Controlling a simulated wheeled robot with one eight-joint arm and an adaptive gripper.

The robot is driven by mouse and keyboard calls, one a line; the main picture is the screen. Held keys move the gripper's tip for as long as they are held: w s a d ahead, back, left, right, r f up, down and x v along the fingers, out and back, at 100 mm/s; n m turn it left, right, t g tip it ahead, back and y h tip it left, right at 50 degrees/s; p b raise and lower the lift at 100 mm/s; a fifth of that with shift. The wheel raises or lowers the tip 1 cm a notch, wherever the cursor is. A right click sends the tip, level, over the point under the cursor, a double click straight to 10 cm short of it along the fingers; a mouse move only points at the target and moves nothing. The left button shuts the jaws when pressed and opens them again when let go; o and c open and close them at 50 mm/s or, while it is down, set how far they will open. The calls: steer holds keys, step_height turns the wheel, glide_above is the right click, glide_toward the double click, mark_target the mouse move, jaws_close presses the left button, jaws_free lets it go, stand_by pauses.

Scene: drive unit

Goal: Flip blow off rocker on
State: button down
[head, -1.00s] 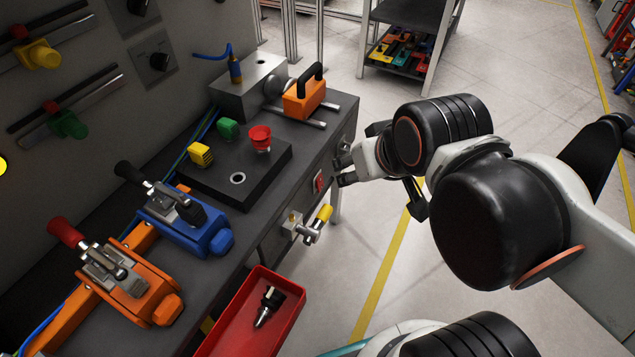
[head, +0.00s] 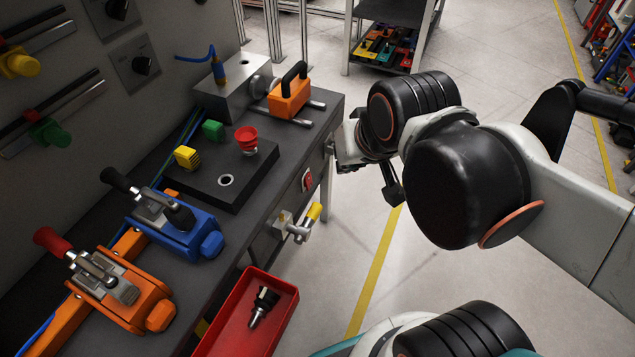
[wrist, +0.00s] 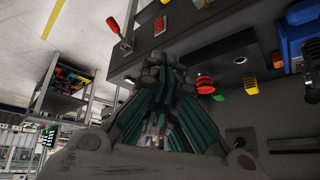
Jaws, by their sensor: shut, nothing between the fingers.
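A yellow-handled valve (head: 303,223) juts out near the rocker. A red tray (head: 220,327) stands below, holding a dark tool.

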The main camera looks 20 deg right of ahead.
mark_target(309, 182)
steer(key=w+d+f+m+g+p, duration=0.2)
steer(key=w+f+m, duration=0.4)
steer(key=w+m, duration=0.25)
steer(key=w+d+f+m+g+p, duration=0.25)
steer(key=w+f+m, duration=0.4)
steer(key=m, duration=0.35)
step_height(309, 182, down, 10)
steer(key=w+d+m+g, duration=0.1)
steer(key=w+d+m, duration=0.1)
steer(key=m, duration=0.4)
steer(key=shift+r+m+y+p, duration=0.2)
steer(key=shift+m+y+p, duration=0.1)
steer(key=shift+m+y, duration=0.1)
steer(key=shift+w, duration=0.1)
steer(key=w+a+f+b, duration=0.3)
steer(key=f+b, duration=0.2)
steer(key=f, duration=0.5)
steer(key=shift+w+a+f+b, duration=0.15)
steer(key=shift+w+f+b, duration=0.1)
steer(key=shift+b, duration=0.1)
